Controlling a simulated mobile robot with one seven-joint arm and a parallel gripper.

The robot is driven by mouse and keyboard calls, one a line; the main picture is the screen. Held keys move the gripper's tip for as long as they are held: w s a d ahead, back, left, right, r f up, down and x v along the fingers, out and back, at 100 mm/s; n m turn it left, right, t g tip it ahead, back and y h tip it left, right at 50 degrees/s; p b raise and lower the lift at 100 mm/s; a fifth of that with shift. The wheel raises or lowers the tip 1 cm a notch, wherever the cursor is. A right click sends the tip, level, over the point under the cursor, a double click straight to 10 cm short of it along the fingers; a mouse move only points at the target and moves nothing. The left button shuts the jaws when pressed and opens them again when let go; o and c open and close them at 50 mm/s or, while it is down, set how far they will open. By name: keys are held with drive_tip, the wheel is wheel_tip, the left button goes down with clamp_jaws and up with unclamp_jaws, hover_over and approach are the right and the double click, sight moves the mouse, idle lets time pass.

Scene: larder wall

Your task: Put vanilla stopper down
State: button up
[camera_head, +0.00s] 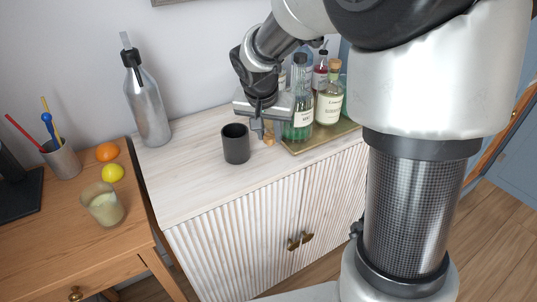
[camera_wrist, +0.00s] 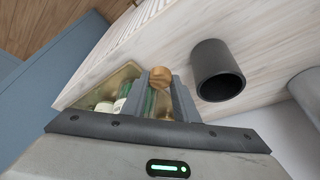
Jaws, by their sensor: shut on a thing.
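My gripper (camera_head: 262,130) points down above the white cabinet top, between a dark cup and the bottles. It is shut on the vanilla stopper (camera_wrist: 160,76), a round tan wooden knob seen between the fingertips in the wrist view. In the head view the stopper (camera_head: 268,140) is a small tan spot, partly hidden by the fingers. It is close to the cabinet top (camera_head: 190,175), but I cannot tell whether it touches it. My gripper also shows in the wrist view (camera_wrist: 163,82).
The dark cup (camera_head: 236,144) stands just left of my gripper. A gold tray (camera_head: 318,140) with several bottles (camera_head: 329,104) is close on the right. A tall grey bottle (camera_head: 147,100) stands at the back left. The cabinet top left of the cup is clear.

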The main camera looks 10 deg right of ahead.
sight(268, 143)
drive_tip(key=shift+f+b, duration=0.6)
drive_tip(key=shift+f, duration=2.15)
drive_tip(key=shift+f+b, duration=0.25)
drive_tip(key=shift+b, duration=0.05)
drive_tip(key=o, duration=1)
drive_tip(key=shift+r, duration=0.1)
drive_tip(key=shift+a+r+p, duration=0.1)
drive_tip(key=shift+r+p, duration=0.35)
drive_tip(key=shift+r, duration=0.15)
drive_tip(key=p+v, duration=0.2)
drive_tip(key=v, duration=0.9)
drive_tip(key=s+r+n, duration=0.1)
drive_tip(key=s+r, duration=0.1)
drive_tip(key=s, duration=0.5)
drive_tip(key=s+d+r+n+t+y, duration=0.1)
drive_tip(key=s+n, duration=0.1)
drive_tip(key=s, duration=0.4)
drive_tip(key=s+d+r+n+y, duration=0.1)
drive_tip(key=s+r+n, duration=0.1)
drive_tip(key=s, duration=0.5)
drive_tip(key=shift+s+d+r+t, duration=0.15)
drive_tip(key=shift+s+r+t, duration=0.15)
drive_tip(key=shift+s+r, duration=0.05)
